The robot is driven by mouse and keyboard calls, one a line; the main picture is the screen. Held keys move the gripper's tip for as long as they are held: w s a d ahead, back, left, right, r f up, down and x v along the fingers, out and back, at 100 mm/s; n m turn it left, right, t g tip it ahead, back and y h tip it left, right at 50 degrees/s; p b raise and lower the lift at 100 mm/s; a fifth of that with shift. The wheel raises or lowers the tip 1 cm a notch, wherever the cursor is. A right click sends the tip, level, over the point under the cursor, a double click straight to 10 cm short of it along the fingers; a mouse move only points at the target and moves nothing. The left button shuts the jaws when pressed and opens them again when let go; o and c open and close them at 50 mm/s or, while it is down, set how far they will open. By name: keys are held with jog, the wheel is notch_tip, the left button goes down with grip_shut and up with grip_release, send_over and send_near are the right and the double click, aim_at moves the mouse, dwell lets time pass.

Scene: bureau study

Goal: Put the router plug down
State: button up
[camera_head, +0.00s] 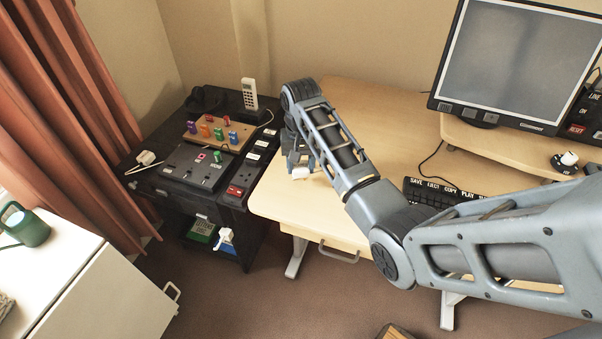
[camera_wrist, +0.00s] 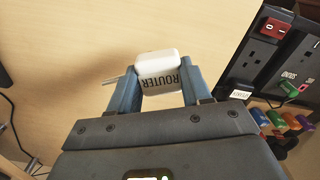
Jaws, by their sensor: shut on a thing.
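The router plug (camera_wrist: 158,74) is a white block with the word ROUTER on it, upside down in the wrist view. My gripper (camera_wrist: 156,88) is shut on it, one blue-grey finger on each side. A short piece, perhaps a prong or cable, sticks out to its left. In the head view my gripper (camera_head: 299,163) is low over the left end of the wooden desk (camera_head: 275,200). The plug (camera_head: 300,173) shows there as a small white patch below the fingers. I cannot tell whether it touches the desk top.
Left of the desk stands a dark unit with a socket panel (camera_head: 195,168), coloured pegs on a wooden board (camera_head: 219,134) and a cordless phone (camera_head: 249,94). Another white plug (camera_head: 146,158) lies on it. A keyboard (camera_head: 440,193) and monitor (camera_head: 515,62) are to the right. The desk's front left is bare.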

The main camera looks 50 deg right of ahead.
aim_at(301, 174)
jog(key=shift+f, duration=1.9)
jog(key=shift+f, duration=0.1)
jog(key=o, duration=1)
notch_tip(301, 174, up, 12)
jog(key=shift+r, duration=0.15)
